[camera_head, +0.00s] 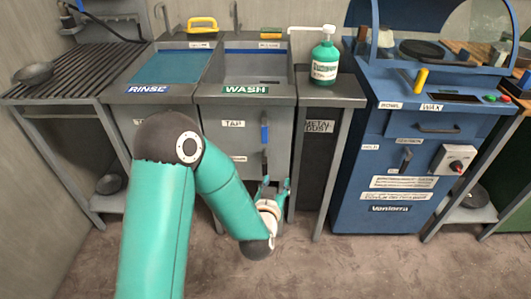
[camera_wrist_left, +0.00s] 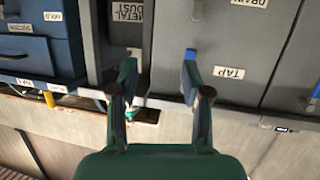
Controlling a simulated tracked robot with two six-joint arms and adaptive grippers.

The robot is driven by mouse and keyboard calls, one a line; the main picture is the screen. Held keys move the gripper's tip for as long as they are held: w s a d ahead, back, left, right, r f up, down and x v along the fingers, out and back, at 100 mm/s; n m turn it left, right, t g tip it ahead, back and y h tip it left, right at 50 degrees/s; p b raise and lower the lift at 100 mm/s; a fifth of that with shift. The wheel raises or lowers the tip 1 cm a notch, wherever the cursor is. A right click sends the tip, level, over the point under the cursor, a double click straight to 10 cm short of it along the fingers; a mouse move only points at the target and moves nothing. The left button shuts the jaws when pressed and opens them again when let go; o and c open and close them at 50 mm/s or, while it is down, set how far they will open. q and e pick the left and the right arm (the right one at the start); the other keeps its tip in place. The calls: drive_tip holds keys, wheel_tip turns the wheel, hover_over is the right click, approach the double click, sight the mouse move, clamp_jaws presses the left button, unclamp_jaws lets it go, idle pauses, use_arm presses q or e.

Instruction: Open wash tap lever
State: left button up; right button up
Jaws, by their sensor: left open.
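The blue tap lever (camera_head: 264,133) is on the front of the grey wash cabinet, right of the TAP label (camera_head: 232,124). It points roughly upright along the panel. My left gripper (camera_head: 276,186) is open and empty, low in front of the wash cabinet and below the lever in the head view. In the left wrist view the picture is upside down. My right gripper is not in view.
A dark drain handle (camera_head: 264,160) sits below the tap lever. The metal dust bin (camera_head: 318,165) stands to the right, with a green soap bottle (camera_head: 325,62) above it. The blue wax machine (camera_head: 385,215) is further right. The rinse sink (camera_head: 165,68) is left.

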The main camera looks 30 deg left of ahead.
sight(265, 132)
use_arm(q)
drive_tip(key=a+r+n+t+y+b, duration=0.1)
drive_tip(key=a+r+n+y+b, duration=0.1)
drive_tip(key=a+r+y, duration=0.25)
drive_tip(key=x, duration=1.6)
drive_tip(key=shift+w+d, duration=0.2)
drive_tip(key=shift+w, duration=0.1)
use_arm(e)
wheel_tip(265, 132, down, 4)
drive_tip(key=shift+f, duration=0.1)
use_arm(q)
clamp_jaws()
